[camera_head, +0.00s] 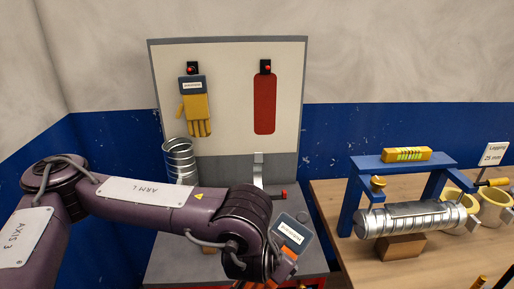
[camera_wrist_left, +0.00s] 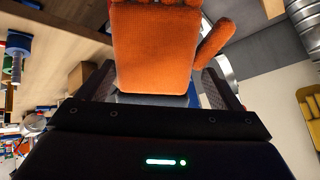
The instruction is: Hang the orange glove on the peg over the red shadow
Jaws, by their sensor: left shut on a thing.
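The orange glove (camera_wrist_left: 155,50) fills the top middle of the left wrist view, between the fingers of my left gripper (camera_wrist_left: 155,85). In the head view its grey cuff (camera_head: 293,229) with a white label points up, and part of the orange hand shows below, mostly hidden by my arm. My left gripper (camera_head: 280,258) is shut on the glove, in front of and below the board. The red shadow (camera_head: 265,104) is a rounded upright shape on the board's right half. The black peg (camera_head: 265,67) with a red tip above it is bare. My right gripper is not seen.
A yellow glove (camera_head: 195,105) hangs on the left peg (camera_head: 192,69). A silver spiral duct (camera_head: 179,160) stands below it. A wooden table (camera_head: 330,205) at right holds a blue frame (camera_head: 405,163), a horizontal duct (camera_head: 410,218) and cups. The space before the red shadow is clear.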

